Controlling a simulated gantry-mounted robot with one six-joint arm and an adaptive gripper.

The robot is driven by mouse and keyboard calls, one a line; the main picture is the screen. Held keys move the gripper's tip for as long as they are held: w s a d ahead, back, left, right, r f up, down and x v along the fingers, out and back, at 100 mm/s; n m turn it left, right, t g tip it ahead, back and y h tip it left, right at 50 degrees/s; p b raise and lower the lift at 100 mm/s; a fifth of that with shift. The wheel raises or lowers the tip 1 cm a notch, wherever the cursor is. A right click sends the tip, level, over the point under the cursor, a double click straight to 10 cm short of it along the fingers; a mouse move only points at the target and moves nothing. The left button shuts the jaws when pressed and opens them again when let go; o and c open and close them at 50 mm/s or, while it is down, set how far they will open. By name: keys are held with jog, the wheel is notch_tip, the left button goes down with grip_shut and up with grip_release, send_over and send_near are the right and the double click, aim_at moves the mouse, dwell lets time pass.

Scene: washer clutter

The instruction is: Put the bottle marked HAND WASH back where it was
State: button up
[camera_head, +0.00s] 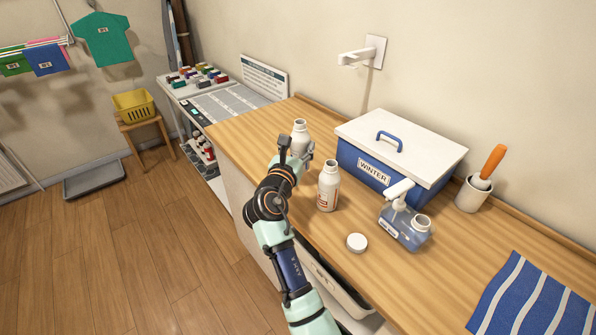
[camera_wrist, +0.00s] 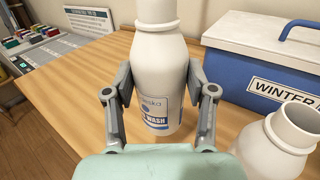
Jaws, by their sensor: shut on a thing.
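A white bottle (camera_head: 300,134) with an open neck is upright at the left part of the wooden counter. In the wrist view the same bottle (camera_wrist: 160,65) has a blue label whose readable word is WASH; the rest of the label is partly turned away. My gripper (camera_head: 297,158) is shut on this bottle, one finger on each side of its body. The bottle's base is low over or on the counter; I cannot tell whether it touches. A second white bottle (camera_head: 328,187) with an orange-marked label and an open neck stands just right of my gripper.
A blue WINTER box (camera_head: 362,173) with a white lid stands behind. A blue pump bottle (camera_head: 405,230), white cap (camera_head: 357,242), white cup (camera_head: 473,195) with an orange-handled tool and striped cloth (camera_head: 530,300) are to the right. Counter (camera_head: 250,128) left of my gripper is clear.

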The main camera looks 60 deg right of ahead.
notch_tip(320, 180, down, 6)
jog(key=b, duration=0.3)
jog(key=shift+r, duration=0.2)
jog(key=o, duration=1.3)
